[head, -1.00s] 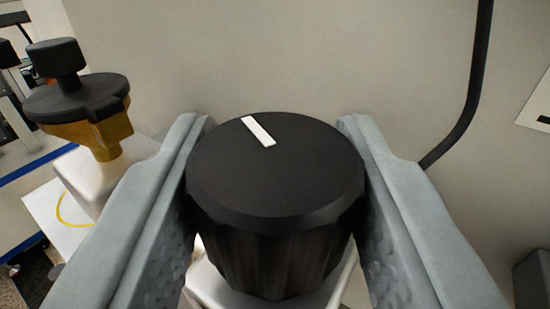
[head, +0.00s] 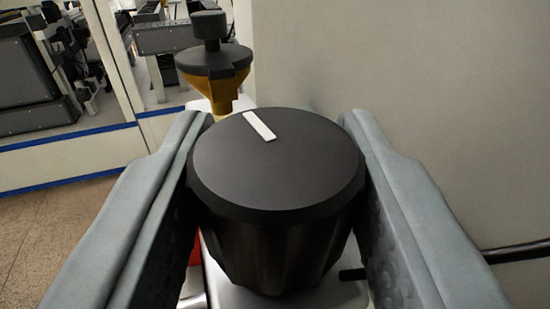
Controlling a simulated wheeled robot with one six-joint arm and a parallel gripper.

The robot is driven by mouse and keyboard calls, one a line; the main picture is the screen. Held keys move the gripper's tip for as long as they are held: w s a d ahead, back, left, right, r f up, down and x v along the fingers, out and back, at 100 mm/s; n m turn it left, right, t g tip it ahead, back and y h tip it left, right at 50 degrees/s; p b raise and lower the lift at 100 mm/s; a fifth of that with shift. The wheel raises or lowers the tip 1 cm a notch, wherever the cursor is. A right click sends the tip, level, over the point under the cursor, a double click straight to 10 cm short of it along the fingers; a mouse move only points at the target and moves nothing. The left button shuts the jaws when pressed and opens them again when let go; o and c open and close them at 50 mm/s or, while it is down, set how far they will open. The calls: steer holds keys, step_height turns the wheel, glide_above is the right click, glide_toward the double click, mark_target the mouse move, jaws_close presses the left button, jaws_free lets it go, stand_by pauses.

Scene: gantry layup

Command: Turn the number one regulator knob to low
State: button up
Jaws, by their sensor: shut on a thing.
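The regulator knob (head: 275,175) is a large black fluted knob with a white pointer line on its top face, in the middle of the head view. The pointer lies toward the far edge, tilted a little to the left. My gripper (head: 277,185) is shut on the knob, with one grey finger on each side of it. A white body shows below the knob, mostly hidden by it. No number or low marking can be read in this view.
A brass fitting with a black cap (head: 213,65) stands just behind the knob. A plain pale wall (head: 400,90) is close on the right, with a dark cable (head: 515,251) low on it. Open tan floor (head: 60,230) and glazed panels with blue strips lie to the left.

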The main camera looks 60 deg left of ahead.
steer(key=shift+f, duration=0.15)
steer(key=o, duration=1)
steer(key=shift+w, duration=0.1)
steer(key=shift+c, duration=0.2)
steer(key=v, duration=1.7)
steer(key=shift+d, duration=0.25)
